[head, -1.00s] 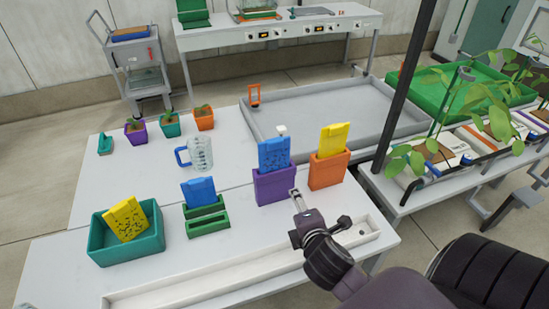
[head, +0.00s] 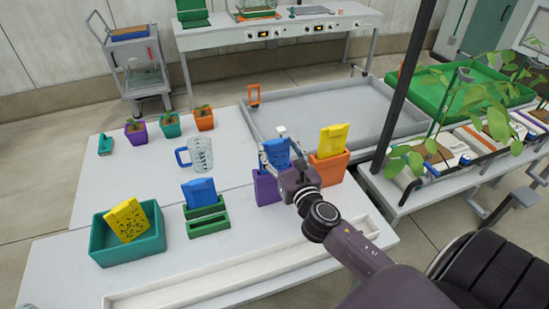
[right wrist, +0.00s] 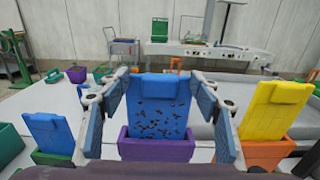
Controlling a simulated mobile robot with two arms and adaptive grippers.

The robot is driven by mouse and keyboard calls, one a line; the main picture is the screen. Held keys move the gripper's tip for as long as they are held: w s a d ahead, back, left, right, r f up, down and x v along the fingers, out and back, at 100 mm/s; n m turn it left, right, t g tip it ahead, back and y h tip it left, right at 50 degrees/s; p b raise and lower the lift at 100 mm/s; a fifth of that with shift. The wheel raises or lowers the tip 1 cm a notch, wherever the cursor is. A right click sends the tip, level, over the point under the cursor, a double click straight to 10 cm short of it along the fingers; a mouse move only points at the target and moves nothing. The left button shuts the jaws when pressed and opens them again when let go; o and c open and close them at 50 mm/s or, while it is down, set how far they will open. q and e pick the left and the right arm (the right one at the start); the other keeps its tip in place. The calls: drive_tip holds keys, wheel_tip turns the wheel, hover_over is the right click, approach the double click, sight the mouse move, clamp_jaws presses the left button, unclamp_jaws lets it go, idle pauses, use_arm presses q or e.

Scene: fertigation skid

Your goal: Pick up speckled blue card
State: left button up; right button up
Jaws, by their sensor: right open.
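The speckled blue card (right wrist: 158,108) stands upright in a purple holder (right wrist: 157,148), with dark specks on its face in the right wrist view. In the head view its top (head: 275,151) shows above my gripper, and the purple holder (head: 266,187) is partly covered. My right gripper (head: 276,158) is open, its fingers (right wrist: 158,100) on either side of the card with gaps showing. My left gripper is not in view. A plain blue card (head: 199,191) stands in a green slotted holder (head: 207,227) to the left.
A yellow card (head: 334,138) stands in an orange holder (head: 328,169) close on the right. A speckled yellow card (head: 126,219) leans in a teal bin (head: 153,243). A measuring jug (head: 200,155) and a grey tray (head: 390,131) lie behind. A white trough (head: 200,288) runs along the front.

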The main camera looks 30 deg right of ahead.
sight(276, 144)
drive_tip(key=shift+f+p+x, duration=0.15)
drive_tip(key=shift+x, duration=0.7)
drive_tip(key=shift+f+p+x, duration=0.1)
drive_tip(key=shift+p+x, duration=0.05)
drive_tip(key=shift+x, duration=0.7)
drive_tip(key=c, duration=1.3)
drive_tip(key=shift+o, duration=0.2)
